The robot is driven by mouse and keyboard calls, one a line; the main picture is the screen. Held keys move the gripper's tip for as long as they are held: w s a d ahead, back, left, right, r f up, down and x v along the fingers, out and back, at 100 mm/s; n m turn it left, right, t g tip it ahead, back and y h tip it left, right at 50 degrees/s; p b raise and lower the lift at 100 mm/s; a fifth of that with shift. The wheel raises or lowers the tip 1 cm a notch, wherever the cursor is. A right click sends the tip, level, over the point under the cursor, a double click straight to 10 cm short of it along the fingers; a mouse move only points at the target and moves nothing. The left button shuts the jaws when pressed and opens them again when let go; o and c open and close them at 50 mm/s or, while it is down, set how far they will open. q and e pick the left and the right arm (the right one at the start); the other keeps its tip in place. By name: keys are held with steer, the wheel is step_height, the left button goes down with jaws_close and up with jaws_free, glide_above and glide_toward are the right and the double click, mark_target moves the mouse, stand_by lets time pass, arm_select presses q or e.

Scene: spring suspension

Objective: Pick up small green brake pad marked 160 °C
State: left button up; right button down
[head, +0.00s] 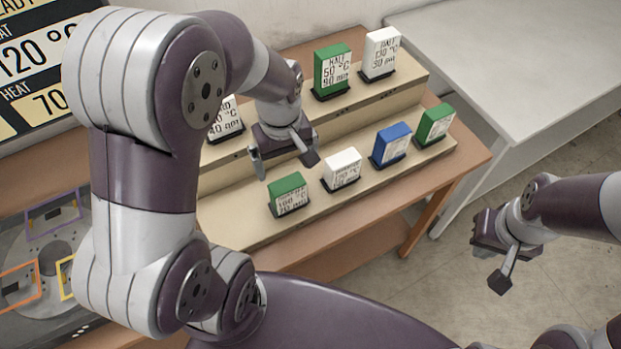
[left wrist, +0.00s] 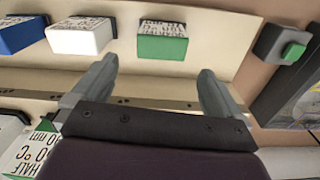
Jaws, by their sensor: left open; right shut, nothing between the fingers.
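The small green brake pad (head: 288,194) stands on the lower front step, its white label reading what looks like 160 °C. It also shows in the left wrist view (left wrist: 162,46), just beyond the fingertips and roughly between them. My left gripper (head: 285,163) is open and empty, above and slightly behind the pad in the head view. Its two fingers show apart in the left wrist view (left wrist: 158,75). My right gripper (head: 493,262) is at the right over the floor, away from the rack, shut and empty.
The wooden stepped rack (head: 240,228) also holds a white pad (head: 342,167), a blue pad (head: 391,143) and a green pad (head: 435,124) on the lower step. A tall green pad (head: 332,70) and white pad (head: 381,52) stand on the upper step. A grey table (head: 510,60) is behind.

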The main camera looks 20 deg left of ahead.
mark_target(288, 192)
arm_select(q)
steer(key=shift+w+d, duration=0.15)
steer(key=shift+w, duration=0.05)
steer(key=shift+n, duration=0.4)
steer(key=shift+s+f, duration=0.2)
steer(key=shift+s, duration=0.05)
steer(key=f, duration=0.3)
steer(key=f+p, duration=0.1)
steer(key=f, duration=0.7)
steer(key=shift+s+a+f+p, duration=0.1)
steer(key=shift+a+f+p, duration=0.2)
steer(key=shift+p, duration=0.1)
steer(key=shift+f, duration=0.3)
arm_select(e)
steer(key=shift+w+r, duration=0.1)
steer(key=shift+r, duration=0.8)
arm_select(q)
steer(key=c, duration=1)
steer(key=shift+c, duration=0.2)
steer(key=shift+r, duration=0.15)
